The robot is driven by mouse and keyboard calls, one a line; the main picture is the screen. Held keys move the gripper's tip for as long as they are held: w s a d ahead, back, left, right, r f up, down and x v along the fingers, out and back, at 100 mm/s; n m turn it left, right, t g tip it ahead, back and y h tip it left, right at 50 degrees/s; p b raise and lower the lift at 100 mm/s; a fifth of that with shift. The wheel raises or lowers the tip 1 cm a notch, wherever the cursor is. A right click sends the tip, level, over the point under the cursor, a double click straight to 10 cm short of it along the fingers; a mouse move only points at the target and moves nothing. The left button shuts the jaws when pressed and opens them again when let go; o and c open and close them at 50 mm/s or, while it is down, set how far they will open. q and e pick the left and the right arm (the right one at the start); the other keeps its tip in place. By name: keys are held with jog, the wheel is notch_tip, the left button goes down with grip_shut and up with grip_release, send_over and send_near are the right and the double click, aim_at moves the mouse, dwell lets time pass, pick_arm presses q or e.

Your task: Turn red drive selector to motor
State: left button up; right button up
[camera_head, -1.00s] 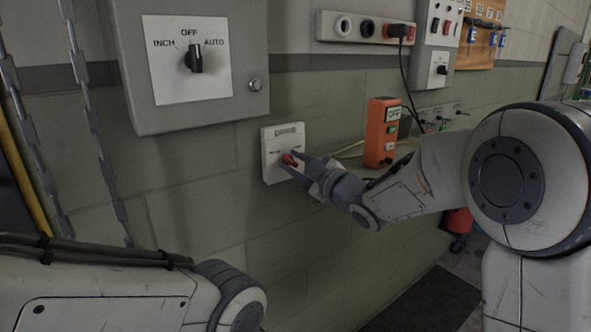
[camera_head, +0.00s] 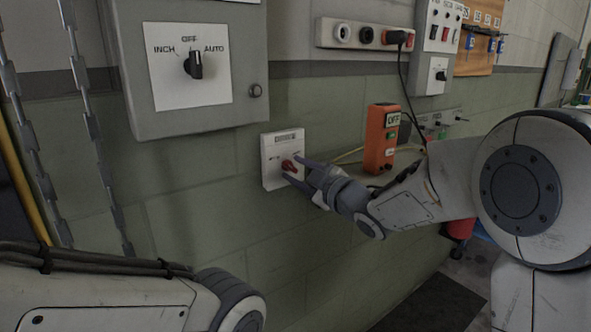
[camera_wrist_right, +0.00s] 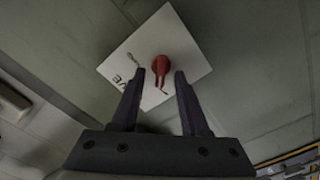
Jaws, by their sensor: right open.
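The red drive selector (camera_head: 289,165) is a small red knob on a white plate (camera_head: 270,170) on the green block wall. In the right wrist view the knob (camera_wrist_right: 160,66) shows on the tilted white plate (camera_wrist_right: 190,50), with lettering partly visible; the full labels are too small or hidden to read. My right gripper (camera_head: 296,170) is open in front of the plate, its fingers pointing at the knob. In the wrist view the right gripper's fingertips (camera_wrist_right: 159,80) stand apart on either side of the knob's lower end. Of my left arm only links show at lower left; its gripper is out of view.
A grey box with a black INCH/OFF/AUTO knob (camera_head: 194,66) hangs above left. An orange box marked OFF (camera_head: 382,138) stands right of the plate, near my right arm. A socket strip (camera_head: 362,34) is above. Chains (camera_head: 90,110) hang at left. The wall below is clear.

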jog(key=v, duration=0.9)
jog(key=shift+s+d, duration=0.15)
jog(key=s+a+f+m+g+h, duration=0.2)
jog(key=s+f+m+g+h, duration=0.5)
jog(key=s+f, duration=0.65)
jog(key=s+f+m+g+h, duration=0.1)
jog(key=s+f+g, duration=0.25)
jog(key=s, duration=0.55)
jog(key=s+f+m+g+h, duration=0.1)
jog(key=s+f+g, duration=0.25)
jog(key=s, duration=0.55)
notch_tip(320, 180, up, 22)
jog(key=p, duration=2.1)
jog(key=shift+d+g+h+p, duration=0.3)
jog(key=shift+d+p, duration=0.05)
jog(key=shift+d, duration=0.1)
jog(key=shift+w+r, duration=0.1)
jog(key=shift+w, duration=0.05)
